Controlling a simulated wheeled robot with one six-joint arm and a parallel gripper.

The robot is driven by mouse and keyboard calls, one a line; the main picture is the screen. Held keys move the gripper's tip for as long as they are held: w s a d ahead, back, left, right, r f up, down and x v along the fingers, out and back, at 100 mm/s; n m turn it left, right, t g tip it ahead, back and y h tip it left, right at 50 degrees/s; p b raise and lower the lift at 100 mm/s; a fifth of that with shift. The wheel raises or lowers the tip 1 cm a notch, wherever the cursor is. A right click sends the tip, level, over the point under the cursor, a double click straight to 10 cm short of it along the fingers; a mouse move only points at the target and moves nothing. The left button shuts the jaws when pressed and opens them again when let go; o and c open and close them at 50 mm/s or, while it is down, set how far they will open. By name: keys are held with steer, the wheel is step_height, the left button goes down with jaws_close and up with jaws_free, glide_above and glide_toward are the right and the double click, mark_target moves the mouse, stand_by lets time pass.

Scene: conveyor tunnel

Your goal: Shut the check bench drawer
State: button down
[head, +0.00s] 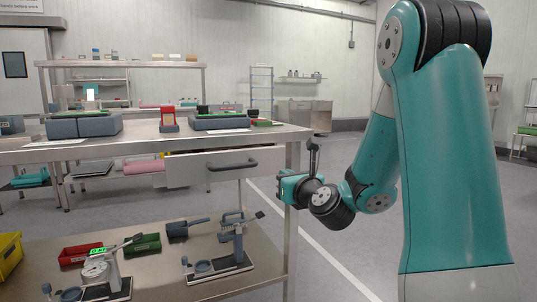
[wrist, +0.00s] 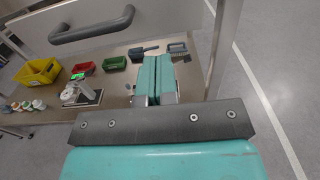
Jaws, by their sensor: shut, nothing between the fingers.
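The check bench (head: 275,136) has a pale drawer (head: 190,172) under its top, with a dark bar handle (head: 232,164). A dark strip shows along the drawer's top edge, and it looks partly pulled out; how far is hard to tell. My gripper (head: 284,184) is right of the drawer, lower than the handle and close to the bench's right leg. In the wrist view the handle (wrist: 92,27) is at the upper left, apart from my fingers. My gripper's teal fingers (wrist: 158,72) are together and empty.
The bench's lower shelf (head: 165,235) holds a scale (head: 97,268), a stand device (head: 232,245) and red and green bins. The metal leg (head: 291,220) stands close to my gripper. Open floor with a white line (head: 315,240) lies to the right.

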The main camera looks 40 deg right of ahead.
mark_target(265, 165)
steer(key=p+x, duration=0.9)
steer(key=shift+w+d+r, duration=0.1)
steer(key=shift+w+r, duration=0.05)
steer(key=shift+w, duration=0.15)
steer(key=shift+w+d+f+p, duration=0.2)
steer(key=shift+w+f+p, duration=0.1)
steer(key=shift+w+p, duration=0.35)
